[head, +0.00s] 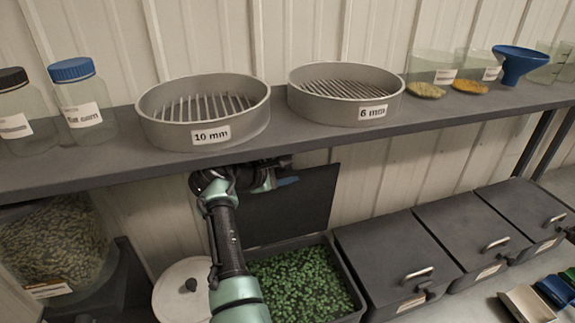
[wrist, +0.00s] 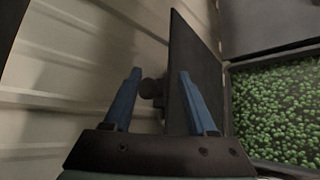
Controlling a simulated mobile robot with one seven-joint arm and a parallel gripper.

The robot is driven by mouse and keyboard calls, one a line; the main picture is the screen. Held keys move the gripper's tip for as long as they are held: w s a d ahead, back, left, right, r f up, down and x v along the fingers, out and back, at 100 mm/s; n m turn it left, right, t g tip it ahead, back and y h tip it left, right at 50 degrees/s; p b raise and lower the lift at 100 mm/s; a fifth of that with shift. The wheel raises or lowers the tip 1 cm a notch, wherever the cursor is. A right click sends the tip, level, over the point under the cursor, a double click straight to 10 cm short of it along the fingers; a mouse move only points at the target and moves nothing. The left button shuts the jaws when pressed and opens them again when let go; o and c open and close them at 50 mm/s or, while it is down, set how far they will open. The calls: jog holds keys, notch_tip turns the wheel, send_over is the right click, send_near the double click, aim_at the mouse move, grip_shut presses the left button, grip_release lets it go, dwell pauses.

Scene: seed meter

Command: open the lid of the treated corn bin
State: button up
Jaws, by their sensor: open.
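The open bin (head: 357,300) holds green-coated seed (head: 300,280); no label on it can be read. Its dark lid (head: 300,208) stands raised, close to upright, at the back of the bin near the wall. In the wrist view the lid (wrist: 183,45) is seen nearly edge-on, with the green seed to its right. My gripper (wrist: 160,72) is open at the lid, its blue fingers apart. A dark knob-like part (wrist: 152,88) shows between the fingers; I cannot tell whether they touch it. In the head view my gripper (head: 284,182) is partly hidden under the shelf.
A shelf (head: 330,143) with sieves and jars runs just above my gripper. Closed bins (head: 395,255) with metal handles stand to the right. A round whitish lid with a knob (head: 178,290) and a clear seed container (head: 55,245) are at left.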

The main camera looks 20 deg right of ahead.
jog(key=shift+o, duration=0.5)
jog(key=shift+f, duration=0.5)
jog(key=shift+a, duration=0.15)
jog(key=s+a+r+b, duration=0.1)
jog(key=s+a+b, duration=0.4)
jog(key=s+a, duration=0.3)
jog(key=shift+a, duration=0.9)
jog(key=shift+s, duration=0.1)
